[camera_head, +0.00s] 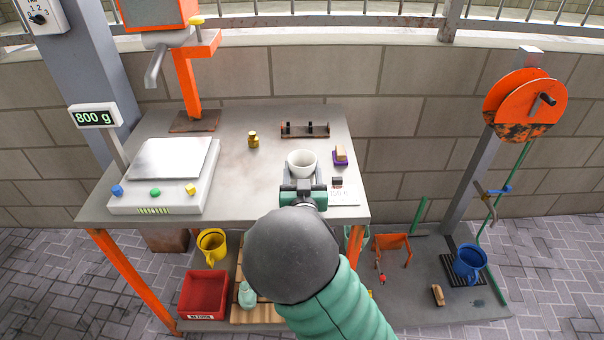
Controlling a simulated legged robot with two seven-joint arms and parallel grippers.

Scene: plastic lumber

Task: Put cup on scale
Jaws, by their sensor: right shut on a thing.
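The white cup (301,162) is upright near the right side of the grey table (240,185). My right gripper (303,182) reaches in from the bottom and is shut on the cup's near side. My own arm hides part of the table's front edge, and I cannot tell whether the cup touches the tabletop. The scale (165,175) stands at the table's left, with an empty silver plate and colored buttons. Its display (94,116) reads 800 g. My left gripper is not in view.
A brass weight (253,140) stands between scale and cup. A dark rack (305,129) lies behind the cup, and a brush on a purple base (340,155) is at its right. An orange stand (190,85) rises behind the scale. The table's middle front is clear.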

